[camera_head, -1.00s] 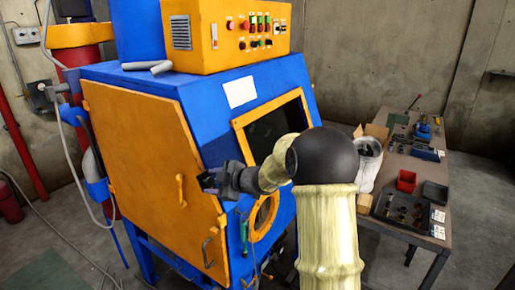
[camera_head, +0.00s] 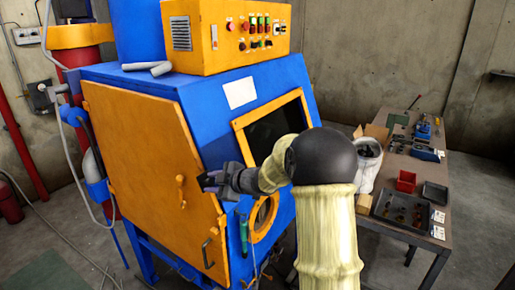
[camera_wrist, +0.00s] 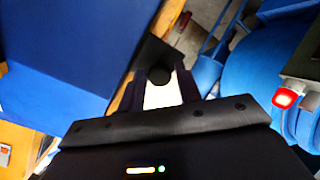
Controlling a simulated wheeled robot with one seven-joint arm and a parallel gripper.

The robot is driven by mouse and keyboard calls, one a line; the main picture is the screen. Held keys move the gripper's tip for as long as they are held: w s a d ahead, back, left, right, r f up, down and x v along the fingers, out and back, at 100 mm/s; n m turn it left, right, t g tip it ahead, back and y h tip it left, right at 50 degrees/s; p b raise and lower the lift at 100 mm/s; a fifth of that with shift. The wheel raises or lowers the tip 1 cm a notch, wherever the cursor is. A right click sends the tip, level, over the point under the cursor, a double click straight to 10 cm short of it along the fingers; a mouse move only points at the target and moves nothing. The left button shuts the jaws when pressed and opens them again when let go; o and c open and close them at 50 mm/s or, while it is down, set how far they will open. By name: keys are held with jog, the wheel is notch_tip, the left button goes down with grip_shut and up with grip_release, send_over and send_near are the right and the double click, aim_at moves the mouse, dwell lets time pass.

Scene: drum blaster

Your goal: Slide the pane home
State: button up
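A dark window (camera_head: 272,128) in an orange frame is in the sloped front of the blue cabinet (camera_head: 290,75). I cannot tell which part is the pane. My gripper (camera_head: 208,181) is left of the window, in front of the orange door (camera_head: 135,150), close to its upper handle (camera_head: 181,191). In the wrist view, a dark flat piece with a round dark knob (camera_wrist: 164,80) lies at my fingertips. The fingers are apart around the knob. Whether they grip it, I cannot tell. A pale surface shows between the fingers.
An orange control box (camera_head: 230,35) stands on the cabinet. A green-handled tool (camera_head: 243,232) hangs below my gripper. A table (camera_head: 428,240) with trays and tools stands at the right, with a white container (camera_head: 366,165) by its near edge. The floor at the left carries a cable.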

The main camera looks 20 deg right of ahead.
grip_shut()
jog(key=shift+r, duration=0.15)
jog(key=w+d+p, duration=0.3)
jog(key=d+p, duration=0.1)
jog(key=d, duration=0.1)
jog(key=shift+w+p, duration=0.2)
jog(key=shift+p, duration=0.2)
dwell(0.6)
jog(key=shift+d+r, duration=0.1)
jog(key=shift+r, duration=0.05)
jog(key=w+d+p, duration=0.2)
jog(key=d+p, duration=0.1)
jog(key=w+d+p, duration=0.1)
jog(key=shift+w+d+p, duration=0.25)
jog(key=shift+d+p, duration=0.1)
dwell(0.5)
jog(key=shift+d, duration=0.1)
